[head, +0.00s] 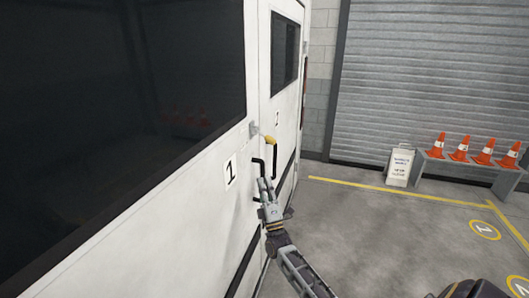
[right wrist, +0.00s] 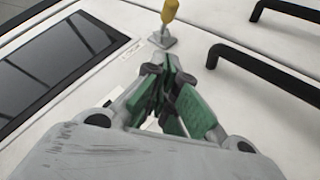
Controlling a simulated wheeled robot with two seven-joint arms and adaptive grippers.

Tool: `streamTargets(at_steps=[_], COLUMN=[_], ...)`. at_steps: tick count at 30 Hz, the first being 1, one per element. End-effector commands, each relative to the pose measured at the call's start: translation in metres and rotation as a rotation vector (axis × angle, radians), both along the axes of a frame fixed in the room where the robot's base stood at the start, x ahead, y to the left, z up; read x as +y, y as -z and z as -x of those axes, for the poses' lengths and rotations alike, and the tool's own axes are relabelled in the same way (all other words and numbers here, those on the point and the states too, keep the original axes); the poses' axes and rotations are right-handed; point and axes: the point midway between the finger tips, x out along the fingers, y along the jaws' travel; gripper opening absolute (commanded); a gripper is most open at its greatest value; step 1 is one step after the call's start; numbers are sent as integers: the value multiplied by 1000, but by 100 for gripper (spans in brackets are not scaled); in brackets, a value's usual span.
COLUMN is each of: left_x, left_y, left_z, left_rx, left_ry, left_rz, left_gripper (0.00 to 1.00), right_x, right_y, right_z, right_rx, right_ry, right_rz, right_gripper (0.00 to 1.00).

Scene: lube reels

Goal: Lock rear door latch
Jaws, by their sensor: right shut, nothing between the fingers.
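The rear door latch has a yellow-gripped lever (head: 271,140) and a grey base, mounted on the white rear doors (head: 205,190) near the seam between them. In the right wrist view the yellow grip (right wrist: 170,11) stands up from its grey base plate (right wrist: 164,41), just beyond my fingertips. My right gripper (head: 264,183) is below the latch in the head view, close to the black door handles. In the right wrist view its green-padded fingers (right wrist: 166,75) are shut with nothing between them. I see no contact with the latch. My left gripper is not in view.
Two black bar handles (right wrist: 262,68) stick out from the doors beside the gripper. Several orange cones (head: 460,149) stand on a grey bench at the right, with a white sign (head: 399,167) beside it. The concrete floor (head: 370,235) behind the vehicle is open.

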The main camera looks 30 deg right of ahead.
Motion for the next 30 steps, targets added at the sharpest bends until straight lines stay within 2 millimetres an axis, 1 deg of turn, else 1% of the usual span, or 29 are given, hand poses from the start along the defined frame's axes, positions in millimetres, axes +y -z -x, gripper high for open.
streamTargets(at_steps=[5, 11, 30], left_x=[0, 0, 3], left_y=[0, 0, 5], left_z=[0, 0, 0], left_rx=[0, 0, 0], left_ry=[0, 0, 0], left_rz=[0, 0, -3], left_gripper=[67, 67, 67], right_x=[0, -2, -13], right_y=[-1, -7, -50], right_z=[-1, -7, -51], right_rx=[0, -1, -2], right_ry=[-1, -1, -1], right_rz=[-1, 0, 0], right_gripper=[0, 0, 0])
